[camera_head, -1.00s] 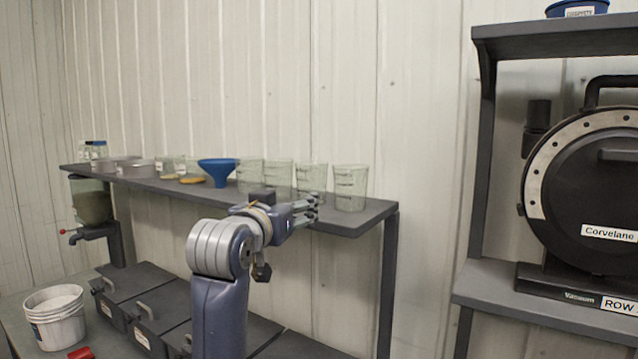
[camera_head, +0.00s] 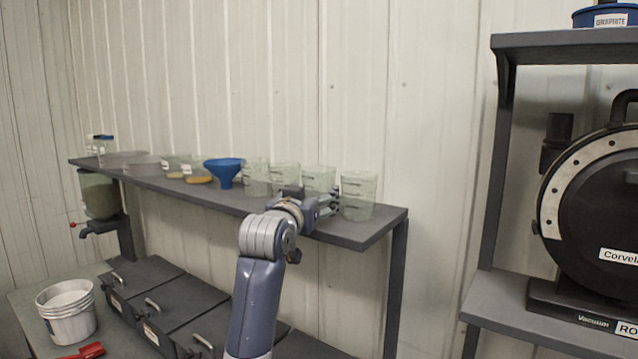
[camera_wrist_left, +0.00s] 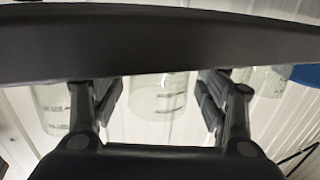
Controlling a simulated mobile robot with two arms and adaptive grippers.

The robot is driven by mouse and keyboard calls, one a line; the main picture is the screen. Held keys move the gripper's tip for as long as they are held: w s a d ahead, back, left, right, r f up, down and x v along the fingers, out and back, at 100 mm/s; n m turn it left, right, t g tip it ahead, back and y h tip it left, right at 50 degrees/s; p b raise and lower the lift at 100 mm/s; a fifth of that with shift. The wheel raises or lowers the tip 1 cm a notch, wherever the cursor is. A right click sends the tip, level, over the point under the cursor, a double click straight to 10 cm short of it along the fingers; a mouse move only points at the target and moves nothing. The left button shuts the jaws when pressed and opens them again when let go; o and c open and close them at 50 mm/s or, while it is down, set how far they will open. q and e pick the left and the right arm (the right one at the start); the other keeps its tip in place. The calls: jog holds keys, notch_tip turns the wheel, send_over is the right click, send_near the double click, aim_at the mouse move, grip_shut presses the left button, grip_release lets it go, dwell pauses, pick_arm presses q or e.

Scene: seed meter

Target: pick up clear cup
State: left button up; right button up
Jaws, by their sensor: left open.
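Several clear measuring cups stand upright in a row on the grey wall shelf (camera_head: 235,200). The rightmost clear cup (camera_head: 358,203) is near the shelf's right end, and another clear cup (camera_head: 318,177) is just to its left. My left gripper (camera_head: 333,201) is open and empty at the shelf's front edge, in front of these two cups. In the left wrist view, one clear cup (camera_wrist_left: 158,95) shows between the open fingers (camera_wrist_left: 160,88), beyond them. Other cups show at the left (camera_wrist_left: 50,105) and right (camera_wrist_left: 264,80). I cannot tell the exact gap to the cup.
A blue funnel (camera_head: 223,168), shallow pans (camera_head: 143,165) and orange-lidded items (camera_head: 198,180) share the shelf. A black seed meter (camera_head: 600,215) stands on a rack at the right. The shelf's right end is clear.

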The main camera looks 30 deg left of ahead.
pick_arm(q)
jog(key=shift+w+a+r, duration=0.15)
jog(key=shift+w, duration=0.45)
jog(key=shift+w+p, duration=0.35)
jog(key=shift+p, duration=0.05)
jog(key=shift+w+a, duration=0.1)
jog(key=shift+w, duration=0.1)
jog(key=shift+f, duration=0.2)
jog(key=c, duration=0.6)
jog(key=shift+r, duration=0.1)
pick_arm(e)
jog(key=shift+s+a+r, duration=0.15)
jog(key=shift+s+r, duration=0.3)
jog(key=shift+r, duration=0.3)
jog(key=shift+a, duration=0.1)
jog(key=shift+w, duration=0.15)
